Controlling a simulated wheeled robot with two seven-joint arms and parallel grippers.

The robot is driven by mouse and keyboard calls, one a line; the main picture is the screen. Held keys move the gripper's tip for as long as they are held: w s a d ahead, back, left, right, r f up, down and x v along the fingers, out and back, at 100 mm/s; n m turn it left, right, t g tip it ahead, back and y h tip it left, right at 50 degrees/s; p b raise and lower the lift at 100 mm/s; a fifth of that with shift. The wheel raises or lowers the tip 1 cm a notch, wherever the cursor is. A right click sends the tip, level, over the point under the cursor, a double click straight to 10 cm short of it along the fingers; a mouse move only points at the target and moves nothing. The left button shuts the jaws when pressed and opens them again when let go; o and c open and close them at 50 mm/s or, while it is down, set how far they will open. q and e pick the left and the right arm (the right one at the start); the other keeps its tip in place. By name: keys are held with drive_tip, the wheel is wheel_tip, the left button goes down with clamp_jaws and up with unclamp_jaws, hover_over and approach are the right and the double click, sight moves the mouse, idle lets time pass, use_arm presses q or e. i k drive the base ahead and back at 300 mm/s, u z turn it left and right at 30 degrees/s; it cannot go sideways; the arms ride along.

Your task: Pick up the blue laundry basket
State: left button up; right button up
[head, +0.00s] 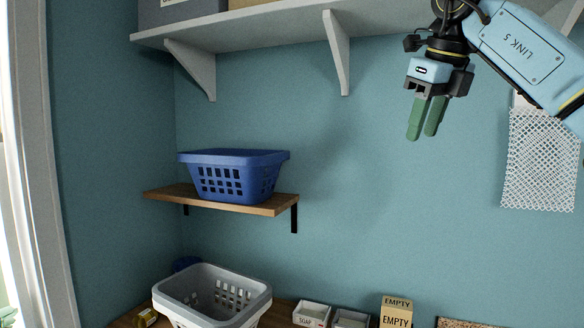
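The blue laundry basket (235,176) stands upright on a small wooden wall shelf (222,200) at left of centre in the head view. Its sides have rows of square holes, and I cannot see inside it. My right gripper (422,134) hangs at the upper right, pointing down, with two green fingers a little apart and nothing between them. It is well to the right of the basket and higher in the picture, not touching it. My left gripper is not in view.
A grey-white basket (266,292) stands below on a wooden surface, with a soap box (311,315) and an "EMPTY" carton (396,312) to its right. A white upper shelf (255,24) with brackets overhangs the blue basket. A white mesh bag (540,160) hangs at right.

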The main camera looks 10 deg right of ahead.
sight(251, 164)
drive_tip(key=z, duration=0.2)
drive_tip(key=i, duration=0.75)
drive_tip(key=u, duration=0.75)
drive_tip(key=i, duration=0.55)
drive_tip(key=u, duration=0.55)
